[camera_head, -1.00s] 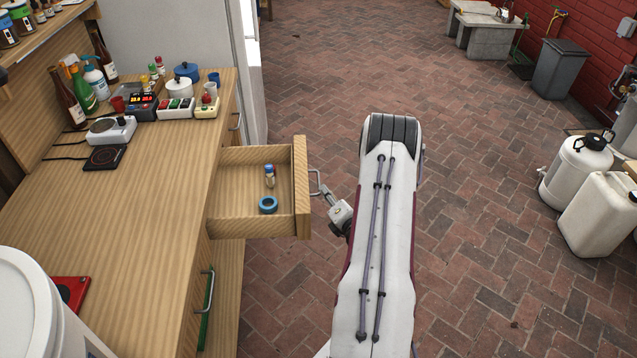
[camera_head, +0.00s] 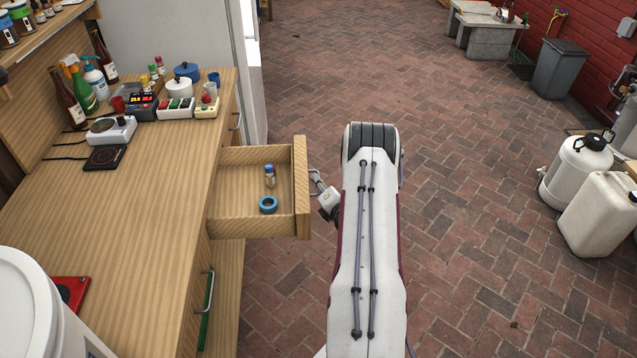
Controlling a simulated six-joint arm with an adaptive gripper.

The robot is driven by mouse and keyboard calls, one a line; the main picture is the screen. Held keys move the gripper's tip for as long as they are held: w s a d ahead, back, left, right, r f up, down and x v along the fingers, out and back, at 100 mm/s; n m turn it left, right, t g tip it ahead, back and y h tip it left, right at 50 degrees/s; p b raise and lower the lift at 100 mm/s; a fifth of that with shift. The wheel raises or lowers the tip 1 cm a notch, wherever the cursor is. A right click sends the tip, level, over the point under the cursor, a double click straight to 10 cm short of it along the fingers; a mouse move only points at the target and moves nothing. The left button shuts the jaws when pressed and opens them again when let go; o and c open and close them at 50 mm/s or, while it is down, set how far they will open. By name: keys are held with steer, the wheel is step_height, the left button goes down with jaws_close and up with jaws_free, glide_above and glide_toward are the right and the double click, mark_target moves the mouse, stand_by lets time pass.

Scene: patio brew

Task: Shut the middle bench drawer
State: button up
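The middle bench drawer (camera_head: 239,189) is pulled out from the wooden bench (camera_head: 150,215). Its front panel (camera_head: 302,188) faces right and carries a metal handle (camera_head: 315,179). Inside lie a small blue-capped vial (camera_head: 270,176) and a blue ring, perhaps a roll of tape (camera_head: 268,205). My gripper (camera_head: 321,188) is at the handle, just right of the drawer front. Its fingers are small and overlap the handle in the picture, so I cannot tell whether they are open, shut or touching it. My arm hides part of the gripper's wrist.
Bottles, pots, a hot plate (camera_head: 104,158) and switch boxes stand on the bench top. Another handle (camera_head: 206,290) shows lower on the bench front. White jugs (camera_head: 597,214) stand far right. The brick floor between is clear.

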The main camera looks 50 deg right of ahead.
steer(key=shift+w+d, duration=0.1)
steer(key=shift+w, duration=0.05)
jaws_close()
steer(key=shift+w, duration=0.1)
glide_above(228, 198)
stand_by(1.0)
jaws_free()
